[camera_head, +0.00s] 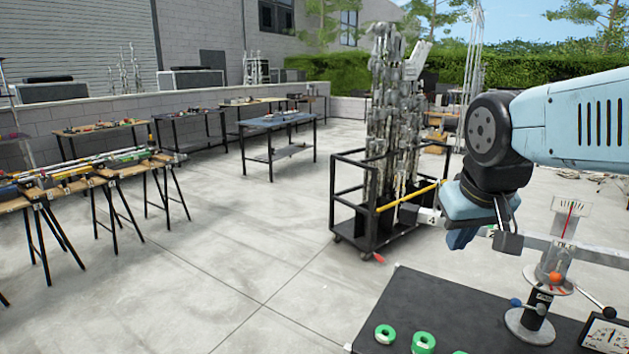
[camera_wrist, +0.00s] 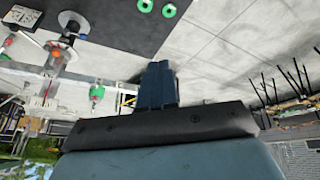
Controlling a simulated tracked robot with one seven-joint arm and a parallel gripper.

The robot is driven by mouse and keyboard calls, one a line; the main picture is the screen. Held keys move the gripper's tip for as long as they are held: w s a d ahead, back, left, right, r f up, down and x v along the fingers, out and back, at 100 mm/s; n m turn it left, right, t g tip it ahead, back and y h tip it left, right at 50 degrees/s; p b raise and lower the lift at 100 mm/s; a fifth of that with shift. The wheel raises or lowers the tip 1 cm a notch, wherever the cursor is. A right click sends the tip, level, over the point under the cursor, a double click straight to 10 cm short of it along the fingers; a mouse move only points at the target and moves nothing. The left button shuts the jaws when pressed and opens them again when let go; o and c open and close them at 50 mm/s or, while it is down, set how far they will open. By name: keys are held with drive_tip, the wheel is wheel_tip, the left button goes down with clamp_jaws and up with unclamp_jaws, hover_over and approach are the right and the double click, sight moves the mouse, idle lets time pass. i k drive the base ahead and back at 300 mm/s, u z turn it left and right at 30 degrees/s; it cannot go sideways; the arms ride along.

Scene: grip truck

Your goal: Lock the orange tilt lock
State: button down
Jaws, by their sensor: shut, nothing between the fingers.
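The orange tilt lock (camera_head: 555,278) is a small round orange knob on the upright post of a metal stand, just above a black collar. It also shows in the wrist view (camera_wrist: 57,54), toward the upper left. My gripper (camera_head: 460,240) is shut and empty, up and to the left of the knob in the head view, apart from it. In the wrist view the closed blue fingers (camera_wrist: 157,78) are near the middle, well to the right of the knob. A tilt scale (camera_head: 570,208) with a red needle stands above the knob.
The stand is on a black table (camera_head: 455,315) with green rolls (camera_head: 423,343) and a dial gauge (camera_head: 606,336). A horizontal metal bar (camera_head: 590,252) crosses behind. A loaded cart (camera_head: 362,215) stands beyond; open floor lies left.

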sight(556, 276)
drive_tip(key=z, duration=2.95)
drive_tip(key=k, duration=0.1)
drive_tip(key=u, duration=1.55)
